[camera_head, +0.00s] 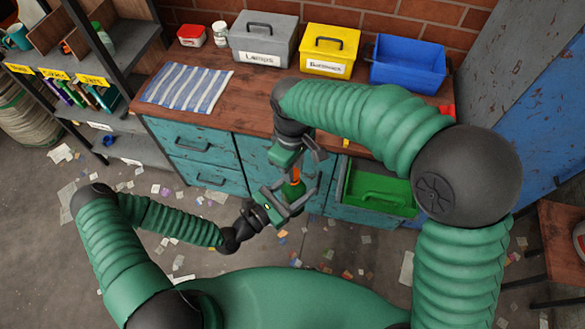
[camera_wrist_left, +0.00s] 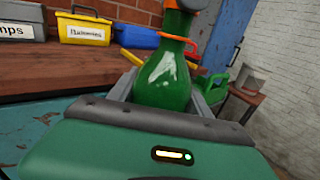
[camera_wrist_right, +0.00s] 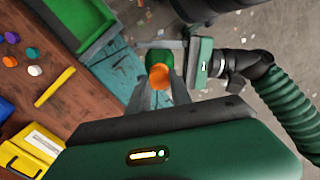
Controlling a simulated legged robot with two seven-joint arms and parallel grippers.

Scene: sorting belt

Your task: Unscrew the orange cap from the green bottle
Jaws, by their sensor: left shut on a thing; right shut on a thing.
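The green bottle (camera_wrist_left: 163,85) is held upright between the fingers of my left gripper (camera_head: 283,203), in front of the workbench. It also shows in the head view (camera_head: 295,192) and, from above, in the right wrist view (camera_wrist_right: 158,58). An orange band (camera_wrist_left: 178,41) rings its neck in the left wrist view. The orange cap (camera_wrist_right: 160,76) lies between the fingers of my right gripper (camera_wrist_right: 160,95), which reaches down from above and is shut on it. The cap is in line with the bottle's top. I cannot tell whether they are still joined.
Behind stands a wooden workbench (camera_head: 240,95) with a grey box (camera_head: 263,45), a yellow box (camera_head: 328,55), a blue bin (camera_head: 408,65) and a striped cloth (camera_head: 186,88). A green bin (camera_head: 378,190) is beside my grippers. Shelves (camera_head: 110,50) stand left; scraps litter the floor.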

